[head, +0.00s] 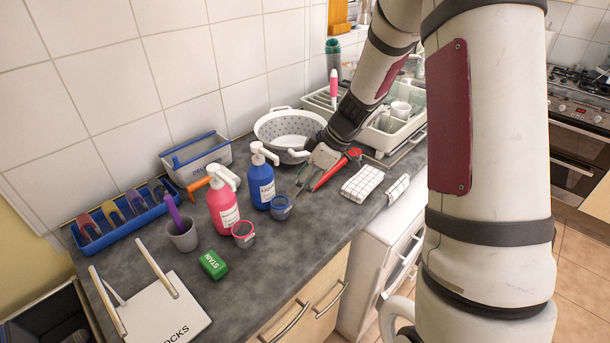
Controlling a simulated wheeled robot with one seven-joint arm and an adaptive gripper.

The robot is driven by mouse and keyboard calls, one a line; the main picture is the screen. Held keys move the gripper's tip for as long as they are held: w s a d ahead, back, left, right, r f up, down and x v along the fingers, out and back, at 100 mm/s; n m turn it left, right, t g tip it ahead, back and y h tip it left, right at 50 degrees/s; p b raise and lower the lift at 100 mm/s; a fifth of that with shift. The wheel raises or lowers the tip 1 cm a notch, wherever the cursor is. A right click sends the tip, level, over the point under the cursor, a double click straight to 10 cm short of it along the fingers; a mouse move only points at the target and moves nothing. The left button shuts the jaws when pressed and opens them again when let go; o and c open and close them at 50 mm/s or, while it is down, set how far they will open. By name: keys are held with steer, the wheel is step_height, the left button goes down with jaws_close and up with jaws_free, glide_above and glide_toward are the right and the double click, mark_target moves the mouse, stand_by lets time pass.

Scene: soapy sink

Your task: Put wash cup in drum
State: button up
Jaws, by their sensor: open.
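Two small cups stand on the grey counter (263,268): one with a pink rim (243,235) in front of the pink bottle, and one with a blue rim (281,208) in front of the blue bottle. I cannot tell from any label which is the wash cup. My gripper (309,186) is open and points down over the counter, just right of the blue-rimmed cup and apart from it. Nothing shows between its fingers. A white appliance (376,250) stands under the counter at the right. No drum opening shows.
A pink pump bottle (222,207) and a blue pump bottle (261,182) stand close behind the cups. A green stain box (213,264), a grey cup with a purple tool (183,237), a colander (289,129) and a checked cloth (362,184) are nearby.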

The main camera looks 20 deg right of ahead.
steer(key=s+a+r+m+h, duration=0.1)
steer(key=s+a+r+m, duration=0.15)
steer(key=s+r, duration=0.45)
steer(key=s+a+r+m+h, duration=0.1)
steer(key=s+a+r+m, duration=0.15)
steer(key=s+r, duration=0.45)
steer(key=s+r+m+t+h, duration=0.2)
steer(key=s+r+m, duration=0.4)
steer(key=s, duration=0.6)
step_height(320, 180, up, 2)
steer(key=shift+s+r+h, duration=0.1)
steer(key=shift+s+h, duration=0.05)
steer(key=shift+h, duration=0.35)
steer(key=shift+a, duration=0.1)
